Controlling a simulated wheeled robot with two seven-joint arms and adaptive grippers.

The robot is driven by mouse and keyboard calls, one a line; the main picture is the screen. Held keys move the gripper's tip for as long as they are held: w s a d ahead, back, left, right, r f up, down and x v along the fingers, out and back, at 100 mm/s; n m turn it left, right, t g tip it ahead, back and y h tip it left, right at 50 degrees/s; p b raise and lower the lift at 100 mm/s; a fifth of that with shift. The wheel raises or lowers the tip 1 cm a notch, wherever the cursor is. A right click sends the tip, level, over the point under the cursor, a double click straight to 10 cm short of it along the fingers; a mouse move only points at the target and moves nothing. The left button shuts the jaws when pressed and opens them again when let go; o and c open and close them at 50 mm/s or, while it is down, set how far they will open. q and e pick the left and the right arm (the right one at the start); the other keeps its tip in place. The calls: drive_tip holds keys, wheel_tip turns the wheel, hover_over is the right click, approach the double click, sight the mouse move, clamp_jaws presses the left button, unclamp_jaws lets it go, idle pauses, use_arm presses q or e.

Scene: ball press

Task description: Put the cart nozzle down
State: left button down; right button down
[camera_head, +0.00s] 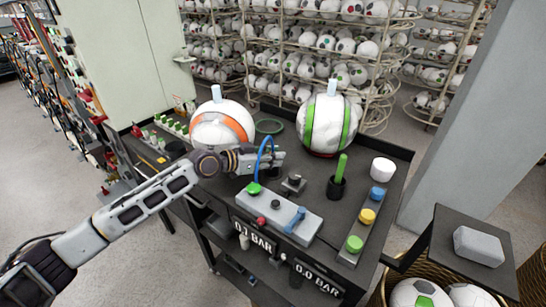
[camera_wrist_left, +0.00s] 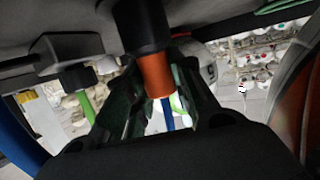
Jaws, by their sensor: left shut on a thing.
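My left gripper (camera_head: 277,161) is shut and reaches over the middle of the dark cart (camera_head: 318,235). In the left wrist view, a black and orange cylinder (camera_wrist_left: 155,72), which looks like the cart nozzle, sits between the fingers (camera_wrist_left: 160,105). In the head view the nozzle is mostly hidden by the gripper. The blue hose (camera_head: 262,152) loops from a green fitting on the grey control box (camera_head: 290,216) up to the gripper. A small grey block with a black knob (camera_head: 294,182) stands just in front of the gripper. My right gripper is not in view.
An orange-striped ball (camera_head: 222,126) and a green-striped ball (camera_head: 328,124) stand behind the gripper. A black cup with a green stick (camera_head: 337,187), a white cup (camera_head: 382,169) and a strip of coloured buttons (camera_head: 366,218) are to the right.

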use_arm(q)
drive_tip(key=shift+f, duration=0.15)
drive_tip(key=c, duration=1.3)
unclamp_jaws()
drive_tip(key=shift+o, duration=0.5)
drive_tip(key=shift+r, duration=0.2)
